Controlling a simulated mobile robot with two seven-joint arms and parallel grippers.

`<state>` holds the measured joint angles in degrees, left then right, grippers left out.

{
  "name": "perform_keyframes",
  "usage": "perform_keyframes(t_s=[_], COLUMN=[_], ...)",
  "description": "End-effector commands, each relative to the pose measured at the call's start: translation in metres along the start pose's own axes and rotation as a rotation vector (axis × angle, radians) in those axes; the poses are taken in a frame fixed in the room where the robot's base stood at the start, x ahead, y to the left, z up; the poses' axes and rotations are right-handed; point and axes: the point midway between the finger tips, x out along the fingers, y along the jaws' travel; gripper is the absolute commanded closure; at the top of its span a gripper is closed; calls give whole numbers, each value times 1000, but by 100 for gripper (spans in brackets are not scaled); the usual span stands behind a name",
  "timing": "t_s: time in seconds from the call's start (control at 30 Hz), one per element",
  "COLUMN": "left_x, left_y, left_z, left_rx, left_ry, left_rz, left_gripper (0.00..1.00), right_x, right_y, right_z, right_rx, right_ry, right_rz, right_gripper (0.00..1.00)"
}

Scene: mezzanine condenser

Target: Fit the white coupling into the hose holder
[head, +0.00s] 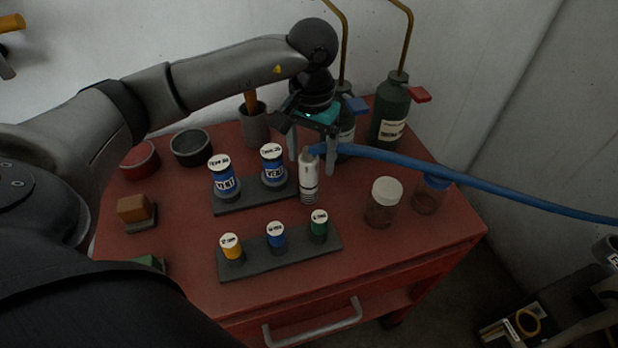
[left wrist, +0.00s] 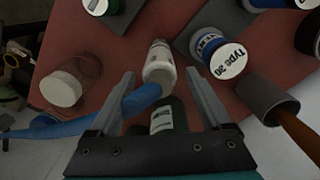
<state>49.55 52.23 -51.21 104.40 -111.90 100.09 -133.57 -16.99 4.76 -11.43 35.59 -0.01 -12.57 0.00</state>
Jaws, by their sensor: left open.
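The white coupling (head: 309,178) stands about upright at the right end of the back dark rack (head: 233,206), with the blue hose (head: 400,162) running from its top to the right. I cannot tell whether it sits in the rack or just beside it. My left gripper (head: 311,158) is open above it, its fingers on either side of the coupling's upper part. In the left wrist view the coupling (left wrist: 158,66) shows between the two fingers (left wrist: 160,75), with visible gaps on both sides. Which rack is the hose holder is not clear. My right gripper is not seen.
The back rack holds two blue-and-white vent pieces (head: 226,184). A front rack (head: 285,256) holds yellow, blue and green capped pieces. Two jars (head: 382,205) stand to the right, dark bottles (head: 390,110) and a cup (head: 255,125) behind. The red top's front right is clear.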

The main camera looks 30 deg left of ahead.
Motion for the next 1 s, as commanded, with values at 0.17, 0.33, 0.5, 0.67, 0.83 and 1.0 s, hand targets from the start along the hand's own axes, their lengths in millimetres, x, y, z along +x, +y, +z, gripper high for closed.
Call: perform_keyframes(t_s=[0.17,0.33,0.5,0.67,0.83,1.0], left_x=[22,44,50,49,49,49], left_y=[0,0,0,0,0,0], left_z=[8,9,8,8,8,8], left_rx=[0,-1,0,0,0,0], left_ry=[-5,-2,0,0,0,0], left_rz=[0,2,1,1,1,1], left_gripper=[18,18,18,19,38,58], right_x=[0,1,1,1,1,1], right_y=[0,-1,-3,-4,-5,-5], right_z=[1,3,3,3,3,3], right_rx=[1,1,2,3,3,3], right_ry=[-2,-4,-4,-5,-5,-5], right_rz=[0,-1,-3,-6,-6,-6], right_gripper=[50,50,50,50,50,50])
